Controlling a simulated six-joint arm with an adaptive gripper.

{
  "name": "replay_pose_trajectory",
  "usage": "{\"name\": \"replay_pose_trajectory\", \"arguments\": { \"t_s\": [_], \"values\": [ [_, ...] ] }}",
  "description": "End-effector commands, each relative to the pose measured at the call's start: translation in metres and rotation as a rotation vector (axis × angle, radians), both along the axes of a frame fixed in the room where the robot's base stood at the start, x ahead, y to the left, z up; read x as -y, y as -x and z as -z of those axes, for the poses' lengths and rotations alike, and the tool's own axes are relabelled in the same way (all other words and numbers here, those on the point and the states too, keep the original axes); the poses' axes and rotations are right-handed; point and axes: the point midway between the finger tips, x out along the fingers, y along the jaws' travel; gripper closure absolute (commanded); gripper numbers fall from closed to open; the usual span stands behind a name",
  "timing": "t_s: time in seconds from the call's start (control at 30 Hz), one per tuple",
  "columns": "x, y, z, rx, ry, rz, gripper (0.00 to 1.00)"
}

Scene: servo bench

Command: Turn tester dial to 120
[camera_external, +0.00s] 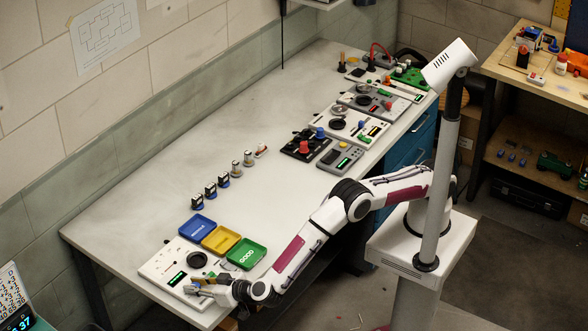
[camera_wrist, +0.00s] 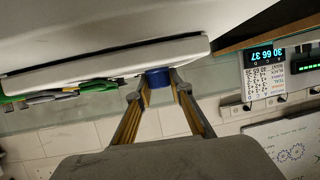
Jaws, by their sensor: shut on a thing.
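The tester (camera_external: 158,265) is a pale panel at the near left end of the bench, with a small green-lit display (camera_external: 177,279) and a round black recess (camera_external: 197,259). The display is too small to read. My gripper (camera_external: 197,283) is low over the panel's front right part. In the wrist view my gripper (camera_wrist: 160,84) has its two fingers closed around a blue knob (camera_wrist: 158,77), apparently the tester dial, at the pale panel's edge. The fingers and the panel hide most of the knob, and its pointer and scale cannot be seen.
Blue (camera_external: 197,228), yellow (camera_external: 221,239) and green (camera_external: 246,253) trays lie just behind the tester. Several small servos (camera_external: 223,179) stand in a row farther back. Other test panels (camera_external: 339,124) fill the far end. The bench middle is clear. A screen (camera_external: 18,300) stands at the lower left.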

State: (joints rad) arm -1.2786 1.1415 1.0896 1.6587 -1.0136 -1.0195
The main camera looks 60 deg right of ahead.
Motion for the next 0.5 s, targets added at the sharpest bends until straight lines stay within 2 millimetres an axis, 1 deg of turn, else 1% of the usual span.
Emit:
{"name": "replay_pose_trajectory", "arguments": {
  "t_s": [0.5],
  "values": [
    [-0.0001,0.0001,-0.0001,0.001,-0.001,0.097,1.00]
  ]
}}
